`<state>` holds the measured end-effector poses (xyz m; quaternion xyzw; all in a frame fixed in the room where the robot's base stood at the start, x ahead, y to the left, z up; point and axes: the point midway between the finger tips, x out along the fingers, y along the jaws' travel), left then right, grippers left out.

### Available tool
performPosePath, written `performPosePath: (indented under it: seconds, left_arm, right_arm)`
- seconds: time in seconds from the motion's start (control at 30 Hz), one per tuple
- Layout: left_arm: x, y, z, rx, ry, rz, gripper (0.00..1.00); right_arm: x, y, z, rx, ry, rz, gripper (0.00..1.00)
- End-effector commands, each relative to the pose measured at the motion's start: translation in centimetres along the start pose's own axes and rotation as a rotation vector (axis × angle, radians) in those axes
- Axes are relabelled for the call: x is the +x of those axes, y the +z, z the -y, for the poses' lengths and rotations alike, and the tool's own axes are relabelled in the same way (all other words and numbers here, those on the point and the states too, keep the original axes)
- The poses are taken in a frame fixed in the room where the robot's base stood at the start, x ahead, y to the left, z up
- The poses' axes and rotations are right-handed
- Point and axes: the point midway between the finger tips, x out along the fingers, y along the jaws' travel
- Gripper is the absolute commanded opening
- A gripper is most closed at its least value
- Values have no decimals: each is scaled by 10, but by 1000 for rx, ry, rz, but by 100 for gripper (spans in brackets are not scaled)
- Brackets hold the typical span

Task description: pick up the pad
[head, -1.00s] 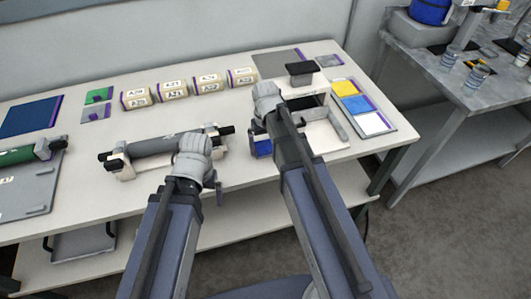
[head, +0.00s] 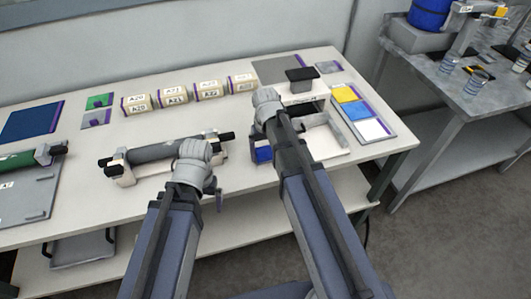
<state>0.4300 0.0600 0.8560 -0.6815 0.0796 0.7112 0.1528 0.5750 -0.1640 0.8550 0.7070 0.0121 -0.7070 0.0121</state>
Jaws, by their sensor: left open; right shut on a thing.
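Flat coloured pieces that may be pads lie in a tray at the table's right: yellow (head: 344,94), blue (head: 356,109) and white (head: 373,128). I cannot tell which piece is the pad. My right gripper (head: 266,97) is over the white frame-like stand (head: 325,155), left of that tray. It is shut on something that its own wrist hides. My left gripper (head: 194,149) is open at the right part of a grey roller (head: 155,152) on a white cradle. Its fingertips are mostly hidden, so contact with the roller cannot be told.
A black plate (head: 301,74) stands above the white stand, close right of my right gripper. Several labelled rolls (head: 172,97) line the table's back. A green roller (head: 18,156) lies at the left. A grey table (head: 470,95) with jars stands at the right.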

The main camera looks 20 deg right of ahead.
Motion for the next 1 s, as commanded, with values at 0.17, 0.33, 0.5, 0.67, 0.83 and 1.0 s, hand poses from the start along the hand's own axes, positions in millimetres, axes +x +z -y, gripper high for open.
performPosePath:
  seconds: [0.17,0.33,0.5,0.67,0.83,1.0]
  left_arm:
    - [-7,0,1,0,0,0,98]
    - [-23,1,2,0,0,0,98]
    - [-47,3,4,0,0,0,98]
    - [-73,4,7,0,0,0,98]
    - [-94,6,9,0,0,0,98]
    - [-101,6,10,0,0,0,98]
  right_arm:
    - [-7,0,0,0,0,0,25]
    - [-23,0,0,0,0,0,25]
    - [-47,0,0,0,0,0,25]
    - [-73,0,0,0,0,0,25]
    - [-95,0,0,0,0,0,25]
    - [-101,0,0,0,0,0,25]
